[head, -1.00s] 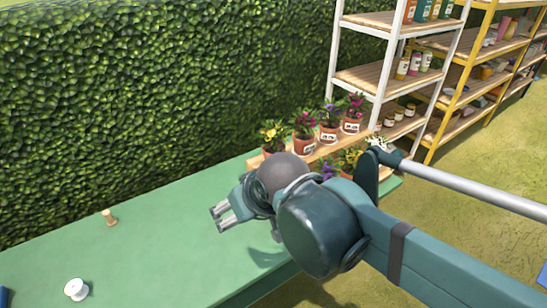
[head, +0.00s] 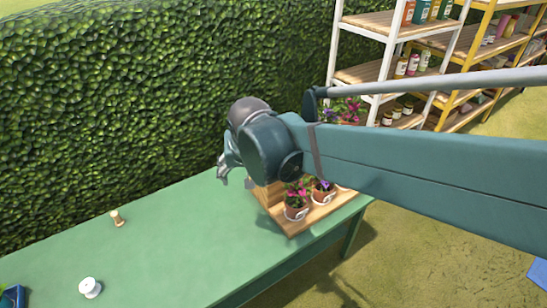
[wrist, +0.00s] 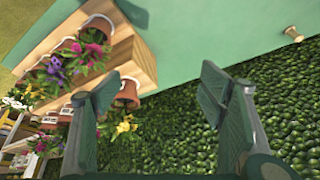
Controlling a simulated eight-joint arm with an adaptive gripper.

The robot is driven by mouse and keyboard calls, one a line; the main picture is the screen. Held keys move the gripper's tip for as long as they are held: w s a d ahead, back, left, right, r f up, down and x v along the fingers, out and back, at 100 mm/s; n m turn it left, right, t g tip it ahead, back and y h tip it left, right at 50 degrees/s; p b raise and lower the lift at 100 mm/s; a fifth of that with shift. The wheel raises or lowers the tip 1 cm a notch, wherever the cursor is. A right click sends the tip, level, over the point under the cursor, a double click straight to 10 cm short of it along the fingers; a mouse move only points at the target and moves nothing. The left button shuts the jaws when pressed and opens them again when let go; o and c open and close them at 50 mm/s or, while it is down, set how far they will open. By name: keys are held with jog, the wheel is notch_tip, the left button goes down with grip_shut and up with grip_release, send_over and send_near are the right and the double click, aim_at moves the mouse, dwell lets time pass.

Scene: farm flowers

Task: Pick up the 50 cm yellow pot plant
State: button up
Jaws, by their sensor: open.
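The yellow-flowered plant (wrist: 124,127) in its terracotta pot (wrist: 128,92) shows in the wrist view, at the end of a wooden tiered stand (wrist: 136,60). The left finger partly overlaps it, and I cannot tell how near it is. In the head view my arm hides this plant. I cannot read its 50 cm label. My gripper (wrist: 158,88) is open, with nothing between its fingers. In the head view my gripper (head: 222,172) is over the table's back edge, left of the stand (head: 314,218).
Pink- and purple-flowered pots (head: 297,203) share the stand close by. A hedge (head: 120,90) stands behind the green table (head: 180,235). A wooden spool (head: 117,218) and a white spool (head: 90,288) lie at left. Shelves (head: 375,75) stand at right.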

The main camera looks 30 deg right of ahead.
jog(key=w+d+m+g+h+p, duration=0.1)
jog(key=w+d+m+p, duration=0.2)
jog(key=w+d+p, duration=0.1)
jog(key=w+d+f+m+g+p, duration=0.1)
jog(key=w+d+m+g+p, duration=0.1)
jog(key=w+d+m+p, duration=0.2)
jog(key=w+d+f+m+g+h+p, duration=0.1)
jog(key=w+d+m+p, duration=0.2)
jog(key=w+d+p, duration=0.1)
jog(key=shift+w+d+m+h, duration=0.2)
jog(key=shift+w+d, duration=0.1)
jog(key=shift+d, duration=0.3)
jog(key=shift+w+d+m+h, duration=0.1)
jog(key=shift+w+d+m, duration=0.15)
jog(key=shift+d, duration=0.3)
jog(key=shift+w+d+f+m+g+p, duration=0.4)
jog(key=shift+d+f+m+p, duration=0.15)
jog(key=shift+d+f, duration=0.15)
jog(key=shift+x, duration=1.25)
jog(key=shift+d+f, duration=0.1)
jog(key=shift+f, duration=0.05)
jog(key=shift+x, duration=2.45)
jog(key=shift+s, duration=0.15)
jog(key=c, duration=1.2)
